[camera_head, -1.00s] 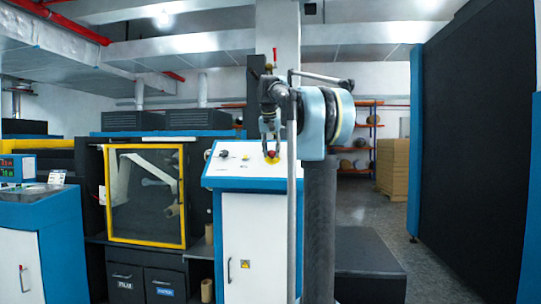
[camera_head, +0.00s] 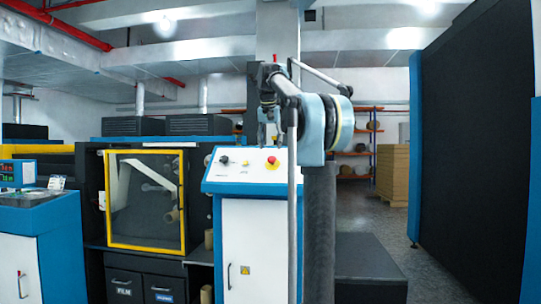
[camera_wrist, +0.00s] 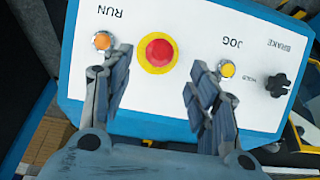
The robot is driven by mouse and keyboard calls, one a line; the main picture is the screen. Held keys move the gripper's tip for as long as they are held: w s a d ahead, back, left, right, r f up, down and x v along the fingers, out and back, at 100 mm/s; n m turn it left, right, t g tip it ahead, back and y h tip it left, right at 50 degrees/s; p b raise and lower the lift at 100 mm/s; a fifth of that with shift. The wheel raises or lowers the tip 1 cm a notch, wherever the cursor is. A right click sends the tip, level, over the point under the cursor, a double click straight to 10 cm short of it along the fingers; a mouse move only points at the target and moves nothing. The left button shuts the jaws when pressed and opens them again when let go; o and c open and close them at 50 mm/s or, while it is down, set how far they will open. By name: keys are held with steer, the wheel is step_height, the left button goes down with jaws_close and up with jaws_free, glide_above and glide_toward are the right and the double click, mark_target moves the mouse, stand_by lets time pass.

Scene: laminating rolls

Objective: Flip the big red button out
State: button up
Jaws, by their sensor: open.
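The big red button (camera_head: 272,161) is round, with a yellow ring, on the white sloped top of the control panel (camera_head: 225,178) in the head view. In the wrist view the red button (camera_wrist: 159,53) lies between the fingers, seen from above. My gripper (camera_head: 269,146) is open and empty, its fingers pointing down just above the button in the head view. In the wrist view the gripper (camera_wrist: 160,62) has one finger on each side of the button, apart from it. I cannot tell exactly how far the button stands out.
The panel also bears an orange RUN button (camera_wrist: 102,41), a yellow JOG button (camera_wrist: 227,69) and a black BRAKE knob (camera_wrist: 277,84). A yellow-framed window (camera_head: 145,200) stands left of the panel. A tall dark machine (camera_head: 470,150) stands at the right.

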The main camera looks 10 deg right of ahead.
steer(key=shift+v, duration=2.7)
steer(key=s+f+n, duration=0.1)
steer(key=s+f, duration=1.2)
steer(key=f, duration=0.6)
steer(key=s+f+n+g+y, duration=0.1)
steer(key=s+f, duration=1.2)
steer(key=f, duration=0.6)
steer(key=s+d+f+n+g, duration=0.1)
steer(key=s+f, duration=1.3)
steer(key=f, duration=0.5)
steer(key=shift+f+n, duration=0.3)
steer(key=shift+n, duration=0.1)
steer(key=shift+d, duration=0.1)
steer(key=shift+w+f, duration=0.2)
steer(key=shift+w, duration=0.2)
steer(key=shift+c, duration=0.6)
